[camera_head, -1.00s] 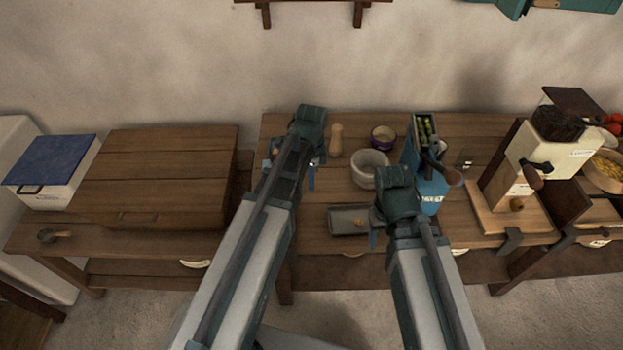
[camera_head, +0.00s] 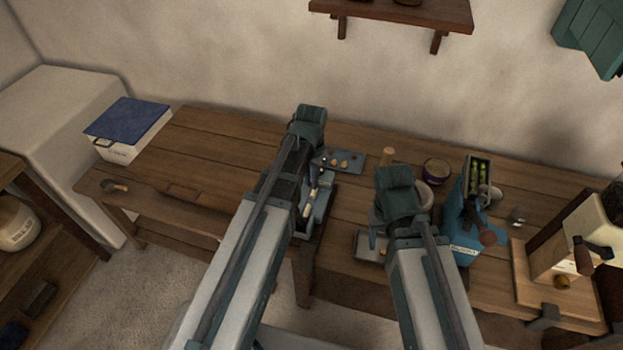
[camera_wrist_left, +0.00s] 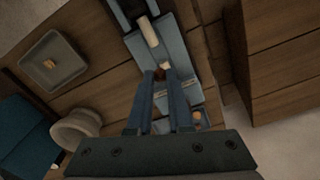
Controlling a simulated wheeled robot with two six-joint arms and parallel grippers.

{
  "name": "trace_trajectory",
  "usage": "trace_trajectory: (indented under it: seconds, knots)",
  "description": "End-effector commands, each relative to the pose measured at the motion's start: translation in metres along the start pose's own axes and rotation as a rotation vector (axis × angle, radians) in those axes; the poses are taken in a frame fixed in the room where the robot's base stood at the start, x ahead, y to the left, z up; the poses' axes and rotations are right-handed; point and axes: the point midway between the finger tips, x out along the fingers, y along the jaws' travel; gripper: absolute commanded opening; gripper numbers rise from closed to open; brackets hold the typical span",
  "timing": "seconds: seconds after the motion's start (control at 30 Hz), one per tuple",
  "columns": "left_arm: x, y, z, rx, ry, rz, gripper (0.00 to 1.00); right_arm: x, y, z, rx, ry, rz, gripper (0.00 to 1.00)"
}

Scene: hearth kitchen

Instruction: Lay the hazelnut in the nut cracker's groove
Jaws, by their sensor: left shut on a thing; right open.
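My left gripper (camera_wrist_left: 163,74) is shut on the hazelnut (camera_wrist_left: 160,74), a small brown ball between its fingertips. The blue-grey nut cracker (camera_wrist_left: 174,48) with a cream handle (camera_wrist_left: 149,32) lies under the fingertips in the left wrist view. I cannot tell whether the nut touches it. In the head view the nut cracker (camera_head: 319,210) is partly hidden by my left arm, and the left gripper (camera_head: 314,178) is over its far part. The held nut is hidden there. My right gripper (camera_head: 374,236) is open, near a small grey tray.
A blue-grey plate with several nuts (camera_head: 349,154) lies behind the nut cracker. The small grey tray (camera_wrist_left: 40,51) holds a brown piece. The left tabletop is mostly clear.

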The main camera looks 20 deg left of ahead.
Motion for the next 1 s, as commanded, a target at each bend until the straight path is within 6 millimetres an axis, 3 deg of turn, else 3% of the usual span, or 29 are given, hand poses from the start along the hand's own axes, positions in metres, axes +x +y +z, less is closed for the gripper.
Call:
trace_trajectory:
  seconds: [0.47, 1.0]
  knots:
    - [0.012, 0.000, 0.000, -0.002, 0.000, 0.000, 0.00, 0.012, -0.001, -0.001, 0.000, 0.000, 0.000, 0.59]
    - [0.052, 0.000, 0.000, -0.001, 0.000, 0.000, 0.00, 0.052, -0.005, -0.003, 0.000, 0.000, 0.000, 0.59]
